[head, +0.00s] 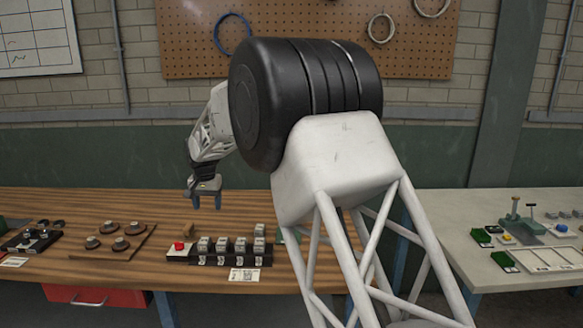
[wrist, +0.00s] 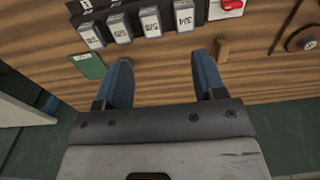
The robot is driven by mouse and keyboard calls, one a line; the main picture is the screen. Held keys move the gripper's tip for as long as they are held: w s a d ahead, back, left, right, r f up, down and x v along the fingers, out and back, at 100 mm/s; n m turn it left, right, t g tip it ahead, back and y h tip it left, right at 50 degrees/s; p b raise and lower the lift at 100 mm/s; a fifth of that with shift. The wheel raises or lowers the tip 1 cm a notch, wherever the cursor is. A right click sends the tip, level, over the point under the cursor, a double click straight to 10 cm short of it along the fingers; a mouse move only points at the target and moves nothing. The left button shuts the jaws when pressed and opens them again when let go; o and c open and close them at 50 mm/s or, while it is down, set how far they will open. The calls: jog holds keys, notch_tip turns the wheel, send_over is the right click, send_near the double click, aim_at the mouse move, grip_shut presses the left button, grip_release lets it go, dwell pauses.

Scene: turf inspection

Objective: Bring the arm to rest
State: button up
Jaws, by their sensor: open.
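My gripper (head: 207,201) hangs from my raised arm above the back part of the wooden bench (head: 60,205), fingers pointing down. In the wrist view my gripper (wrist: 165,78) shows two blue fingers spread apart with nothing between them. Bare wood lies below the gap. My arm bends at a large black joint in the middle of the head view and hides part of the bench behind it.
A dark rack with several grey labelled blocks (head: 222,246) and a red button (head: 179,246) stands on the bench. A small wooden peg (wrist: 222,48) and a green card (wrist: 89,66) lie near the fingers. A pale table (head: 450,230) with turf samples (head: 481,237) stands at right.

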jog(key=s+d+r, duration=0.4)
jog(key=s+d, duration=0.3)
jog(key=d, duration=0.3)
jog(key=s+d+r+t, duration=0.1)
jog(key=s+d+r, duration=0.3)
jog(key=s+d, duration=0.5)
jog(key=s+d+r, duration=0.4)
jog(key=s+d, duration=0.2)
jog(key=d, duration=0.5)
jog(key=s+d+f, duration=0.2)
jog(key=s+d, duration=0.3)
jog(key=s, duration=0.5)
jog(key=s+d+f, duration=0.3)
jog(key=s+d, duration=0.2)
jog(key=s, duration=0.6)
jog(key=s+d+f+t, duration=0.1)
jog(key=s+d+f, duration=0.1)
jog(key=s+d, duration=0.4)
jog(key=s, duration=0.5)
jog(key=shift+s+f, duration=0.2)
jog(key=shift+s, duration=0.05)
